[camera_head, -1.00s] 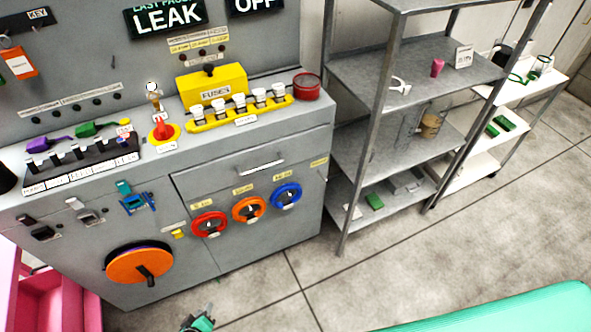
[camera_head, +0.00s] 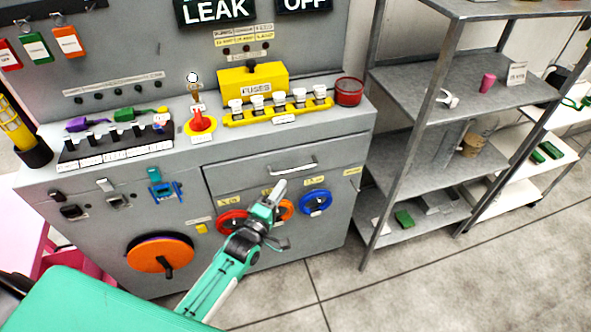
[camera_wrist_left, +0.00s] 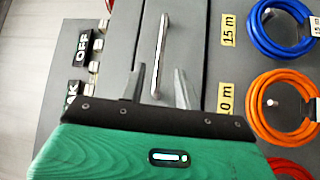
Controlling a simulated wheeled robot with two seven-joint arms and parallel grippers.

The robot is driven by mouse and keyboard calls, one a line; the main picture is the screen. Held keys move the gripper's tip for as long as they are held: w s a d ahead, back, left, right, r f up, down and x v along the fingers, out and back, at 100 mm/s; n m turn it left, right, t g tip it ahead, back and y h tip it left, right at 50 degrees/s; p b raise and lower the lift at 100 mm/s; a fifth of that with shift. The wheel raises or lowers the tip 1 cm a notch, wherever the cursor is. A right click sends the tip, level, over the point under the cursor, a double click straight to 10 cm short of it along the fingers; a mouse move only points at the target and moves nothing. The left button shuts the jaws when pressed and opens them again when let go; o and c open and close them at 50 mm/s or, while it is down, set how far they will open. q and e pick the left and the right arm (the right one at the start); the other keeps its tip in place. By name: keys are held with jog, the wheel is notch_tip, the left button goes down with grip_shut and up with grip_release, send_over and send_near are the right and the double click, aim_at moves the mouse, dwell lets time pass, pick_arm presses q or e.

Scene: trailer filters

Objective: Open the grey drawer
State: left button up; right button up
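The grey drawer (camera_head: 232,176) is a wide panel in the upper front of the grey cabinet and looks closed. Its pale bar handle (camera_head: 292,166) runs along its front. My left gripper (camera_head: 281,184) is just below the handle in the head view. In the left wrist view my left gripper (camera_wrist_left: 160,69) is open, with the handle (camera_wrist_left: 161,45) running lengthwise between and beyond its fingers. The fingers do not close on it; their exact distance from it is unclear. My right gripper is out of view.
Red (camera_head: 231,222), orange (camera_head: 287,210) and blue (camera_head: 315,202) cable coils hang below the drawer. A yellow fuse rack (camera_head: 278,113) and red round container (camera_head: 349,92) stand on the cabinet top. A metal shelf (camera_head: 405,86) stands to the right. Floor is clear in front.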

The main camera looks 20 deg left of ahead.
aim_at(293, 171)
pick_arm(q)
jog(key=x, duration=0.8)
jog(key=shift+w, duration=0.2)
jog(key=shift+d, duration=0.1)
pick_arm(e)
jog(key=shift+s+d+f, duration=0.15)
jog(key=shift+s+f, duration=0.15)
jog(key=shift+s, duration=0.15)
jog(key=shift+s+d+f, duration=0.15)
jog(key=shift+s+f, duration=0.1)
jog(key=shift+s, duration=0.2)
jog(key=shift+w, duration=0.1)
pick_arm(q)
grip_shut()
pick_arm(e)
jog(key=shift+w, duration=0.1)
